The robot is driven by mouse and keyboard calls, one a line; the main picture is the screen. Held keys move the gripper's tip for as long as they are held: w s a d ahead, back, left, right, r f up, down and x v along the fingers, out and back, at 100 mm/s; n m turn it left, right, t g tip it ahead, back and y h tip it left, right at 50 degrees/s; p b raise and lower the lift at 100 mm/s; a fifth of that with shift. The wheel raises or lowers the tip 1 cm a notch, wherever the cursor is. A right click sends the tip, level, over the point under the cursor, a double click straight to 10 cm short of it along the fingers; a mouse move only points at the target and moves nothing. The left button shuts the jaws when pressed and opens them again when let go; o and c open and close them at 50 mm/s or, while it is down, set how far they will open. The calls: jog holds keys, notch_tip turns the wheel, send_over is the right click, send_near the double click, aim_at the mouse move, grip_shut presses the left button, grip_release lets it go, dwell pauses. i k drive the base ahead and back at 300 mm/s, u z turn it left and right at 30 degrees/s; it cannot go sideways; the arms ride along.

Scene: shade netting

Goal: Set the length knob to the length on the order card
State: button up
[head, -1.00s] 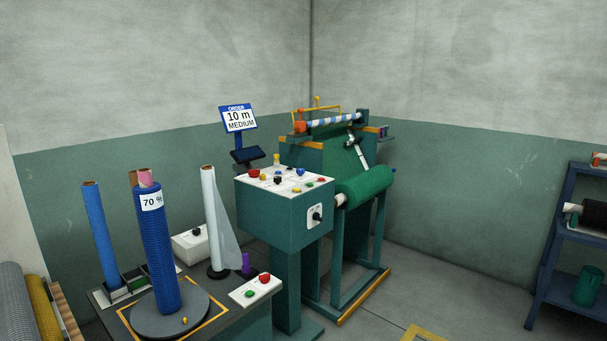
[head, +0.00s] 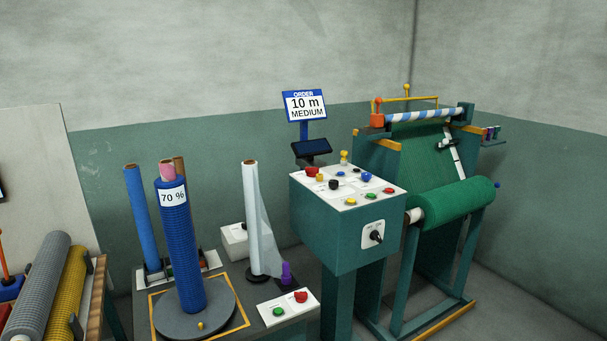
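The order card (head: 305,104) stands on a post behind the control box and reads "10 m MEDIUM". The teal control box (head: 330,231) has a white sloping top panel with several coloured buttons and knobs (head: 333,184), among them a black one. A black knob (head: 376,236) sits on a white plate on the box's front face. Its scale marks are too small to read, and I cannot tell which knob sets the length. My gripper is not in view.
A wrapping turntable (head: 221,318) with a blue roll (head: 180,250) labelled "70 %" stands at the front left. A white film roll (head: 251,215) and a small red and green button box (head: 288,308) are beside it. The netting machine (head: 458,212) with a green roll stands right of the control box.

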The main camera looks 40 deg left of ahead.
aim_at(333, 184)
jog(key=u, duration=0.75)
jog(key=i, duration=0.7)
jog(key=u, duration=0.9)
